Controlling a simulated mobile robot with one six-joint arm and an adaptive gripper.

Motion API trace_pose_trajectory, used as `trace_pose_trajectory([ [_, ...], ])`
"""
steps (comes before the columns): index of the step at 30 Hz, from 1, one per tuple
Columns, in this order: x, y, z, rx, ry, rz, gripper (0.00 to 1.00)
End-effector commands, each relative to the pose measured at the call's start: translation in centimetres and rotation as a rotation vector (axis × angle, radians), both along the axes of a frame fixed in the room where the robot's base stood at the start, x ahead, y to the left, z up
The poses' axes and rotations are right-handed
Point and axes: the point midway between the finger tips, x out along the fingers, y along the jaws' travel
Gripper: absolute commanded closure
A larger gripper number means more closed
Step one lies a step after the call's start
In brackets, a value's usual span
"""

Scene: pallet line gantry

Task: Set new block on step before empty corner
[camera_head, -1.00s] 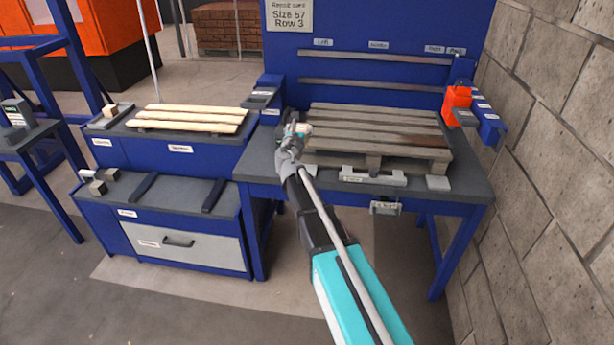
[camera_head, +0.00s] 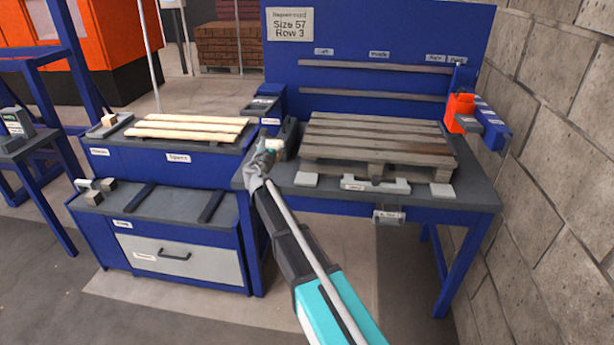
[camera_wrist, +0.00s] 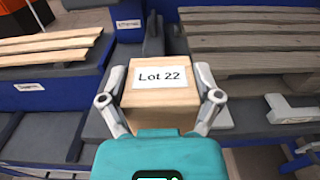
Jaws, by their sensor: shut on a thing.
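My gripper (camera_wrist: 160,105) is shut on a pale wooden block (camera_wrist: 160,88) labelled "Lot 22", its fingers on the block's left and right sides. In the head view my gripper (camera_head: 266,157) holds the block (camera_head: 277,147) by the bench's left edge, left of the pallet. The grey pallet (camera_head: 380,130) lies on the bench. Its near left corner shows no clear block under it; the middle and near right do. A small light step (camera_head: 307,180) lies before that near left corner. In the wrist view, a grey surface beside the right finger may be this step.
A second step (camera_head: 441,190) lies before the near right corner, with a white bracket (camera_head: 375,185) between. An orange tool (camera_head: 460,112) hangs at the bench's right. Pale boards (camera_head: 190,128) lie on the left cabinet. A brick wall (camera_head: 550,150) bounds the right.

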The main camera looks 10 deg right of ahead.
Motion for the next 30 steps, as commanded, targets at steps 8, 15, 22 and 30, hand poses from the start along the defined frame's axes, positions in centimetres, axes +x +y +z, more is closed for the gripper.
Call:
trace_pose_trajectory([
  [8,1.1,-2.8,-1.6,0.000,0.000,-0.003,0.68],
  [15,2.6,-6.7,-3.5,0.000,0.000,-0.003,0.68],
  [22,3.6,-9.4,-5.6,0.000,0.000,-0.002,0.68],
  [30,4.4,-11.3,-8.1,0.000,0.000,-0.003,0.68],
])
